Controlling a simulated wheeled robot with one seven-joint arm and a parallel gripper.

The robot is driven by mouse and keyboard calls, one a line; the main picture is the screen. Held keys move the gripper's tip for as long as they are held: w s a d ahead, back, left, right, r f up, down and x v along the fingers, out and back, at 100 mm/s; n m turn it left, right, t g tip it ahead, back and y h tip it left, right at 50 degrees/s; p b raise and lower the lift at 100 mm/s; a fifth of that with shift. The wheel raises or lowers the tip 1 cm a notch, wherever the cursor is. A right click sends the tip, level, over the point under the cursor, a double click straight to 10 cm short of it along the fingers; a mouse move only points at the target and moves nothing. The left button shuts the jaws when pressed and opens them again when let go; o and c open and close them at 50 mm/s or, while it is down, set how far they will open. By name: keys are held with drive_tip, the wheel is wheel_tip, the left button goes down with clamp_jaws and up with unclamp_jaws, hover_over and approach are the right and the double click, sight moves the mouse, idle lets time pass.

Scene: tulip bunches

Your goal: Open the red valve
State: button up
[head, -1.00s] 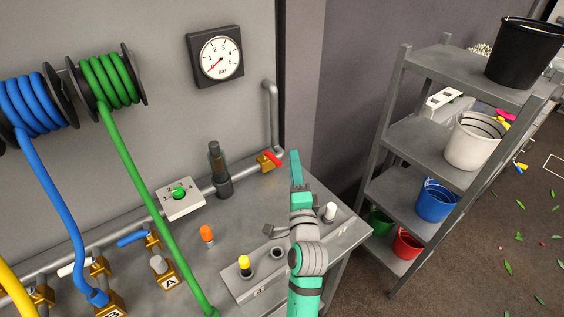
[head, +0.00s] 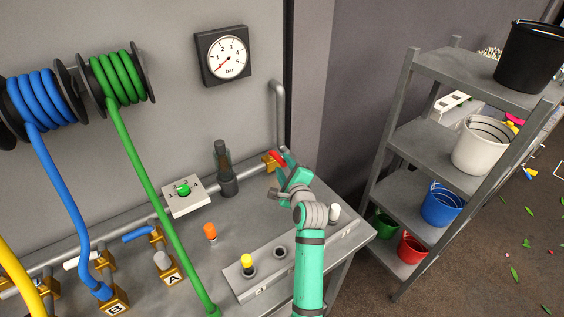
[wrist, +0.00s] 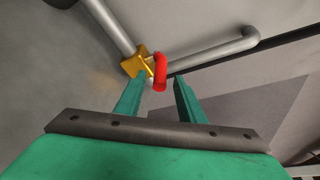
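The red valve handle (wrist: 160,72) sits on a brass valve body (wrist: 136,62) on the grey pipe by the wall. In the wrist view the handle shows just beyond and between my two fingertips. My gripper (wrist: 158,92) is open, with the green fingers apart on either side. In the head view the red handle (head: 277,157) is partly hidden by my gripper (head: 284,165), which is right beside it at the back right of the bench. I cannot tell whether a finger touches the handle.
A pressure gauge (head: 223,55) hangs on the wall, its red needle near the low end. A dark upright fitting (head: 224,168) and a numbered box with a green knob (head: 184,190) stand left of the valve. A shelf rack (head: 414,178) with buckets stands at right.

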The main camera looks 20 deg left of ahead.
sight(279, 159)
drive_tip(key=shift+x, duration=1.75)
